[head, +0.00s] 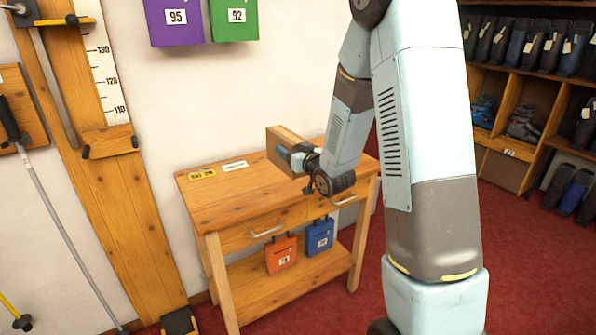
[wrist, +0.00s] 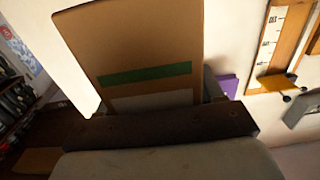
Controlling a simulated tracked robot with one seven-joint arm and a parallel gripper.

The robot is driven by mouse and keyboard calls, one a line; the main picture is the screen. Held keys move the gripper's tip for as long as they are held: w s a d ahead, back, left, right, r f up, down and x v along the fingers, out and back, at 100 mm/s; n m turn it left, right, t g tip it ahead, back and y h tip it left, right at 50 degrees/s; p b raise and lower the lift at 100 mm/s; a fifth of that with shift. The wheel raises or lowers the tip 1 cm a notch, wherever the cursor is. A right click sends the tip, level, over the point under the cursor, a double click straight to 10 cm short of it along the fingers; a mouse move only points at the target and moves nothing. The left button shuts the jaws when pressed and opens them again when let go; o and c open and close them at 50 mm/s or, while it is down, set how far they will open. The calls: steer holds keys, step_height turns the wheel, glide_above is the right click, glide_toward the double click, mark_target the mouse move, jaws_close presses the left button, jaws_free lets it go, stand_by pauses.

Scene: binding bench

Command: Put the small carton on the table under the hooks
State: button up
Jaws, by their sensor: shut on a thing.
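A small brown carton (head: 287,140) is held in my gripper (head: 298,156) over the back right part of the wooden table (head: 213,197). In the head view my gripper partly covers the carton, and I cannot tell whether its underside touches the tabletop. In the wrist view the carton (wrist: 140,45) fills the upper middle, with a green stripe and a pale patch. My gripper (wrist: 160,122) is shut on it there. The hooks themselves are not clearly visible; a purple bag (head: 175,24) and a green bag (head: 234,18) hang on the wall above the table.
Small labels (head: 203,174) lie on the table's back left. The tabletop's left and front are clear. An orange bag (head: 281,256) and a blue bag (head: 319,238) hang below the drawers. A wooden measuring board (head: 110,170) stands left; boot shelves (head: 530,90) stand right.

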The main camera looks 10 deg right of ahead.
steer(key=shift+w+d+f, duration=0.85)
steer(key=shift+w+f, duration=1)
steer(key=shift+f, duration=0.2)
steer(key=shift+w+d+f, duration=0.9)
steer(key=shift+w+f, duration=0.95)
steer(key=shift+f, duration=0.15)
steer(key=shift+w+d+f, duration=0.85)
steer(key=shift+w+f, duration=1)
steer(key=shift+f, duration=0.2)
steer(key=o, duration=1.2)
